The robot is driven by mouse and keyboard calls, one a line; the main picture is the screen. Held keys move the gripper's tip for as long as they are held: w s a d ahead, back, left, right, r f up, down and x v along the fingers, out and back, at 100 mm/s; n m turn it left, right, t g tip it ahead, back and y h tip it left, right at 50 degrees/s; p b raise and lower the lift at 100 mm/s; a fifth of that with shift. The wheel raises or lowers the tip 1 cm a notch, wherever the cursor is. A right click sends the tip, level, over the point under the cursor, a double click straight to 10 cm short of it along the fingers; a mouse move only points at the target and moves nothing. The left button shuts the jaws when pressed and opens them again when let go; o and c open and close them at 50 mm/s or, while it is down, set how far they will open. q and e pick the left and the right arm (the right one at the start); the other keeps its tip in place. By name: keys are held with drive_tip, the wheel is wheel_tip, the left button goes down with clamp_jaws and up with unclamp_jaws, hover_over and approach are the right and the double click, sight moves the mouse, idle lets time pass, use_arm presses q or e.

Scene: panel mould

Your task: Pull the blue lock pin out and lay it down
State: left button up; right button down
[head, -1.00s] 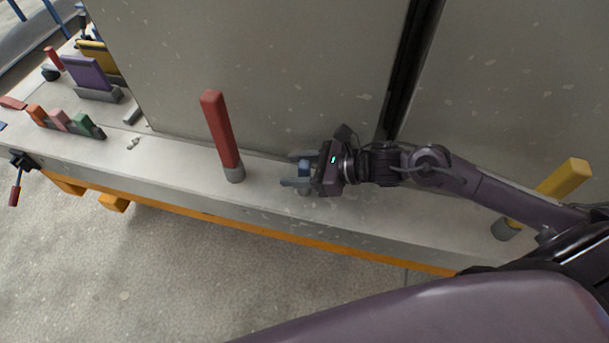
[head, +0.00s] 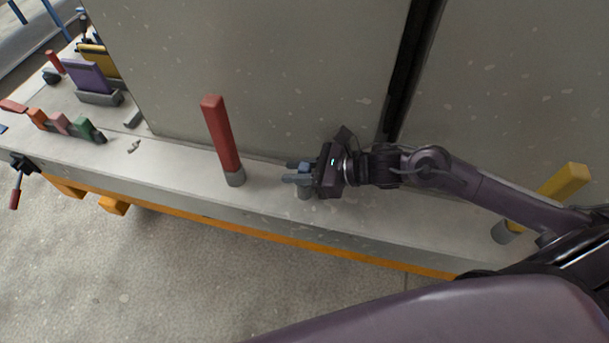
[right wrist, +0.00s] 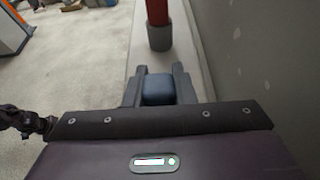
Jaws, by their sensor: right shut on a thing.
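The blue lock pin (head: 304,172) stands on the grey ledge in front of the large panel, its lower end at a grey socket (head: 304,193). My right gripper (head: 300,173) reaches in from the right and is shut on the pin, with a finger on either side of its head. In the right wrist view the blue pin (right wrist: 158,90) sits between the two dark fingers. Whether the pin is still fully seated in its socket I cannot tell.
A red post (head: 222,140) in a grey socket stands left of the gripper. A yellow post (head: 562,183) stands at the right, behind my arm. The panel (head: 270,70) rises behind the ledge. Several coloured pieces (head: 65,122) and a purple plate (head: 88,76) sit at the far left.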

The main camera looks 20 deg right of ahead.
wheel_tip(320, 180, up, 7)
drive_tip(key=p, duration=0.3)
idle(0.8)
drive_tip(key=shift+r, duration=0.1)
idle(0.5)
drive_tip(key=shift+r+p, duration=0.75)
drive_tip(key=shift+r, duration=1.1)
